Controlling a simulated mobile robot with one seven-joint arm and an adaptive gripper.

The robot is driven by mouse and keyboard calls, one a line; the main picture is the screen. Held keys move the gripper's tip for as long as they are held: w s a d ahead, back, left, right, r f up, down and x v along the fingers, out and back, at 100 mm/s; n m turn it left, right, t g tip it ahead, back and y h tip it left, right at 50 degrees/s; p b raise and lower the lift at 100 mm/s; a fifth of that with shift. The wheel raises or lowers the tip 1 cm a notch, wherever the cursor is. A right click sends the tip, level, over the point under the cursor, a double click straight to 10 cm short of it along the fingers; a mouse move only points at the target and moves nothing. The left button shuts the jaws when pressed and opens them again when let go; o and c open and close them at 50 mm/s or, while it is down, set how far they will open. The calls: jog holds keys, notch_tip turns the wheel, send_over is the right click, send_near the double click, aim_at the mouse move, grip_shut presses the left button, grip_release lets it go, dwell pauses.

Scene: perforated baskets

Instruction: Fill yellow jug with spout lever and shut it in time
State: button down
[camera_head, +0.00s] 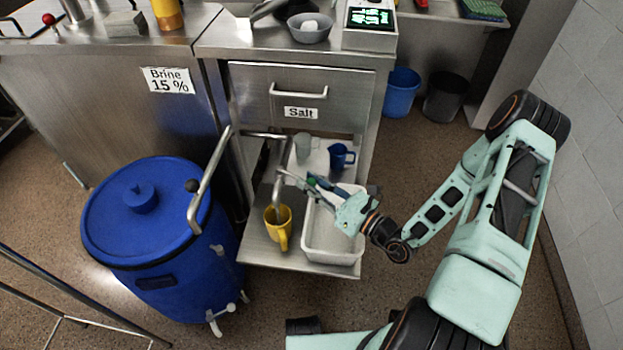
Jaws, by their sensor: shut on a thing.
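The yellow jug (284,232) stands upright on the lower shelf, below the end of a metal spout (277,190). Its handle faces the front. I cannot tell how much is in the jug or whether liquid is running from the spout. A thin spout lever (289,174) reaches from the spout toward the right. My gripper (309,181) comes in from the right, above the white tray, and is shut on the spout lever. The fingertips are small and partly hidden in this view.
A white tray (333,256) sits right of the jug. A blue jug (341,155) and a pale cup (304,146) stand behind. A large blue barrel (160,278) stands at left, with a bent metal pipe (211,178) above it. The salt drawer (304,92) is above the shelf.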

jog(key=c, duration=1.7)
grip_release()
jog(key=v, duration=1.2)
